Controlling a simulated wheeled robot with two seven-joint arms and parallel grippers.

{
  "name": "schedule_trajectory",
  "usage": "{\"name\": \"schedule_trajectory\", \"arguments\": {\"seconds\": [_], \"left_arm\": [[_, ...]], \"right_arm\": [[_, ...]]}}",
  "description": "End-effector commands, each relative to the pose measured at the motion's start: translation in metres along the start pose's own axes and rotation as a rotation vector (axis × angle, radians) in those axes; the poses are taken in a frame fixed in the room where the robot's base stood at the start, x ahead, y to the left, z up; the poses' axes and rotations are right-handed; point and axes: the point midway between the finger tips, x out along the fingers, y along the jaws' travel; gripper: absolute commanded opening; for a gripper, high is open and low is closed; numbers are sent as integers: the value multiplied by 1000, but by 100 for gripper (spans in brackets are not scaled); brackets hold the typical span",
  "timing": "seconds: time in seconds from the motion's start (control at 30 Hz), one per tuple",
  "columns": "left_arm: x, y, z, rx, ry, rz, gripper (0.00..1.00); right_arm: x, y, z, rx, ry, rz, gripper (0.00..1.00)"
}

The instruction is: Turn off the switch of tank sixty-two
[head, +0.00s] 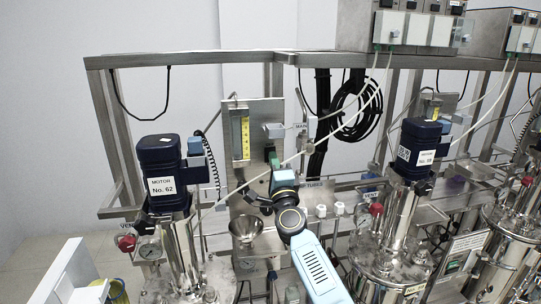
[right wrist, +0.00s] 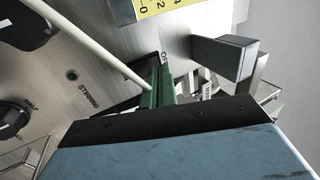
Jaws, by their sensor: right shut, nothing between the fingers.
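The tank sixty-two unit is at the left in the head view, with a dark blue motor labelled "MOTOR No. 62" (head: 160,186). To its right stands a steel panel (head: 239,112) with a yellow gauge. My right gripper (head: 273,158) reaches up to the lower right part of this panel. In the right wrist view its green fingers (right wrist: 158,86) are shut and empty, close to the panel face (right wrist: 105,70) beside a partly covered "OFF" label. The switch itself is mostly hidden behind the fingers; I cannot tell its position or whether they touch it. My left gripper is not in view.
A grey block-shaped fitting (right wrist: 225,55) sticks out beside the fingers. A thin pale tube (right wrist: 90,42) crosses in front of the panel. A steel funnel (head: 246,227) stands below the panel, and the motor labelled No. 58 (head: 420,150) is to the right.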

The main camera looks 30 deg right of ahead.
Motion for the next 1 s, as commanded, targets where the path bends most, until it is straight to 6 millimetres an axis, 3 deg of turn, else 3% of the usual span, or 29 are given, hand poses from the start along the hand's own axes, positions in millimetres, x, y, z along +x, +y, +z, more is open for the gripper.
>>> {"name": "schedule_trajectory", "arguments": {"seconds": [0.7, 1.0], "left_arm": [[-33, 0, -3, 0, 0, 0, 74], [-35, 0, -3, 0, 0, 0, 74]], "right_arm": [[-53, -24, 0, 1, 0, 0, 0], [-59, -26, 0, 1, 1, -1, 0]]}}
